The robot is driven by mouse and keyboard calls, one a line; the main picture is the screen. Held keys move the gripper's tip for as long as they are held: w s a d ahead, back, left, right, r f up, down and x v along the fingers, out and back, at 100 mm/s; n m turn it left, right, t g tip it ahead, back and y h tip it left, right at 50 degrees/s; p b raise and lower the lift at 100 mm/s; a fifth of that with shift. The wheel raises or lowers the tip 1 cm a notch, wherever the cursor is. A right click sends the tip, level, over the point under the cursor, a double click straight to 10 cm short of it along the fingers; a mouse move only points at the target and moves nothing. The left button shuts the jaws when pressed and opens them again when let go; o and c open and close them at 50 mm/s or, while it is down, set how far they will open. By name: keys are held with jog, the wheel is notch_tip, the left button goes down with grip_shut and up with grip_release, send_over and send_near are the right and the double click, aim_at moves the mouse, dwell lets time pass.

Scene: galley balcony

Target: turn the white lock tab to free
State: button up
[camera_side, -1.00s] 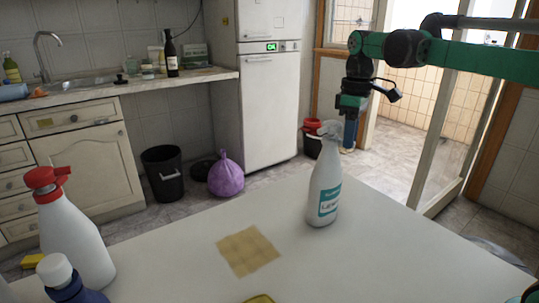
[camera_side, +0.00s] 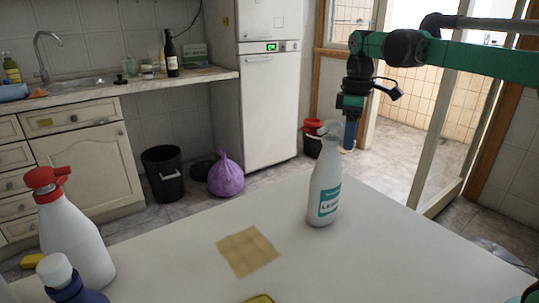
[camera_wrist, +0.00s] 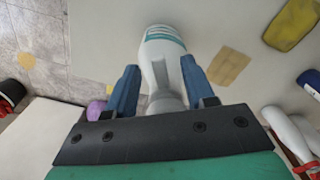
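A white spray bottle (camera_side: 323,192) with a teal label stands upright on the white table (camera_side: 290,270). In the wrist view the bottle (camera_wrist: 163,45) is seen from above, with the grey-white spray head (camera_wrist: 162,80) between the finger lines. I cannot clearly make out a separate lock tab on it. My gripper (camera_side: 350,146) points down near the spray head, to its right in the side view. In the wrist view its two blue fingers (camera_wrist: 160,68) are apart, with nothing visibly clamped. Contact cannot be told.
A white bottle with a red trigger head (camera_side: 75,235) and a blue bottle with a white cap (camera_side: 65,280) stand at the table's left. A tan square (camera_side: 247,250) lies flat nearby. A yellow item (camera_wrist: 291,24) lies on the table. The table around the spray bottle is clear.

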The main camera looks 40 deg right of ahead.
jog(key=shift+r, duration=2.8)
jog(key=s+a+f+m+t, duration=0.6)
jog(key=s+a+f, duration=0.4)
jog(key=f, duration=0.2)
jog(key=shift+a+t, duration=0.2)
jog(key=shift+t, duration=0.4)
